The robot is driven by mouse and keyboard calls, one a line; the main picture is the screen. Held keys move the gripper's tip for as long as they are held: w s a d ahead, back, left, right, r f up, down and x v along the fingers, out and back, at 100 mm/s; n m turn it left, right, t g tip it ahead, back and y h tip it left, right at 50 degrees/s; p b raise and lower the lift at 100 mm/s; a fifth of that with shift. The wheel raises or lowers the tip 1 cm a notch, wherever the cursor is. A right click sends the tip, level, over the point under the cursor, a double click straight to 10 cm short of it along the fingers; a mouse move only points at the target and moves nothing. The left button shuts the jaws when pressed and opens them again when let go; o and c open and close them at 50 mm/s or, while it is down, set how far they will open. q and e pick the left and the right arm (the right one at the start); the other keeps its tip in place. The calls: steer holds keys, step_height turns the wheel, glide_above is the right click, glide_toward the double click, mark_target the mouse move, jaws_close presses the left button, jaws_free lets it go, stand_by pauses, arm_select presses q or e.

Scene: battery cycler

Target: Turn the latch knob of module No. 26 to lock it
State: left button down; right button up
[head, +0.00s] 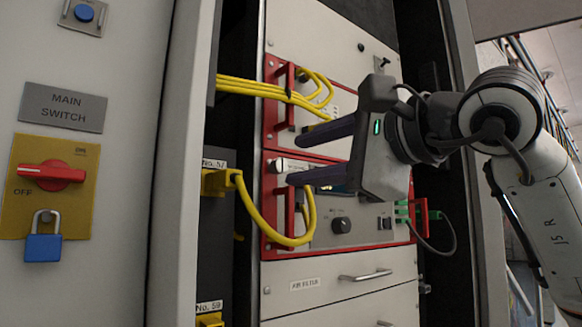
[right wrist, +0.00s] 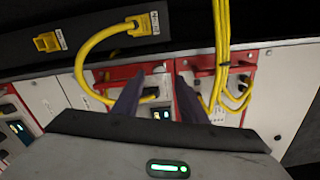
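Two red-framed modules sit one above the other in the cabinet in the head view: an upper one (head: 268,110) and a lower one (head: 300,252). I cannot read No. 26 on either. A small pale, metallic piece, possibly a latch knob (head: 280,165), shows at the lower module's upper left, by a small label. My right gripper (head: 296,158) is open, its two dark fingers one above the other and pointing left in front of the modules. Its fingertips are near that piece; contact is unclear. The fingers also show apart in the right wrist view (right wrist: 160,78). The left gripper is out of view.
Yellow cables (head: 256,214) loop between the left column and the modules. A black round knob (head: 341,225) is on the lower module. A drawer handle (head: 361,276) is below. At the left are a red main switch (head: 50,175) and a blue padlock (head: 43,247).

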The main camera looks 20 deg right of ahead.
steer(key=v, duration=0.5)
steer(key=shift+s, duration=0.15)
steer(key=shift+d, duration=0.1)
